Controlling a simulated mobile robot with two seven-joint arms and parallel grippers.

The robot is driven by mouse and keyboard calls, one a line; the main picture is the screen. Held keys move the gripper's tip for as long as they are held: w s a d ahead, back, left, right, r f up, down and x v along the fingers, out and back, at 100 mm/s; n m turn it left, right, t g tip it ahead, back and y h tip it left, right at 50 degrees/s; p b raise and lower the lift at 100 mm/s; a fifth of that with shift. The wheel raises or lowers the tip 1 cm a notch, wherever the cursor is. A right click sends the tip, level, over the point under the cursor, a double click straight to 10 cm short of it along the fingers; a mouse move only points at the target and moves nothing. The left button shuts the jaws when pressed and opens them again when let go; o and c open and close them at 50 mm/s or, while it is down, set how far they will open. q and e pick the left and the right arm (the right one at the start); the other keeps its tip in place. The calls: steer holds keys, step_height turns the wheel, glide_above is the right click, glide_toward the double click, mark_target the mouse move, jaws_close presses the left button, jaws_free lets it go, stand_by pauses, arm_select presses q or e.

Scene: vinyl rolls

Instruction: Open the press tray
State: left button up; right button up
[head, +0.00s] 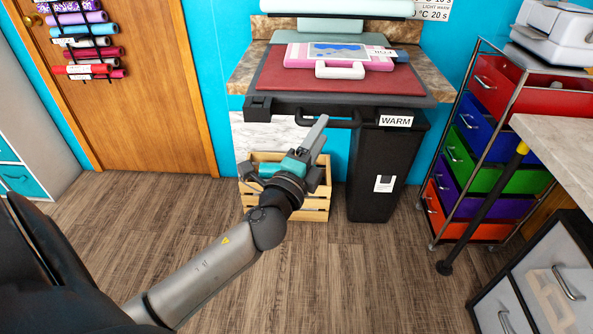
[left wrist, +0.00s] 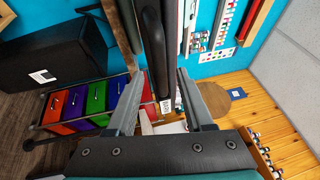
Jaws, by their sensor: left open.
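The press tray (head: 285,101) is a dark slab with a red pad, under the raised upper part of the press. A black bar handle (head: 345,122) is on its front edge. My left gripper (head: 318,129) is open at the handle, its fingers pointing up toward it. In the left wrist view, the handle (left wrist: 153,40) runs between the two open fingers (left wrist: 159,80); whether they touch it I cannot tell. The fingers hide part of the handle in the head view. My right gripper is not in view.
A pink-and-white case (head: 300,57) lies on the red pad. Below are a wooden crate (head: 316,203) and a black bin (head: 376,170) with a "WARM" label above it. A drawer cart (head: 490,140) stands at right. The floor in front is clear.

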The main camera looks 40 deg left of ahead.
arm_select(q)
steer(key=b+v, duration=0.2)
steer(key=v, duration=0.9)
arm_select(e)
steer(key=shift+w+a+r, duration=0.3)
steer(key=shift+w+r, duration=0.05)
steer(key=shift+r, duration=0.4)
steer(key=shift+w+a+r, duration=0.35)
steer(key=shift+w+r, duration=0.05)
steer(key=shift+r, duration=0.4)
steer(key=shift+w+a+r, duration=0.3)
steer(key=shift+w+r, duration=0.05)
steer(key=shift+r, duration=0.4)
arm_select(q)
steer(key=shift+s, duration=0.1)
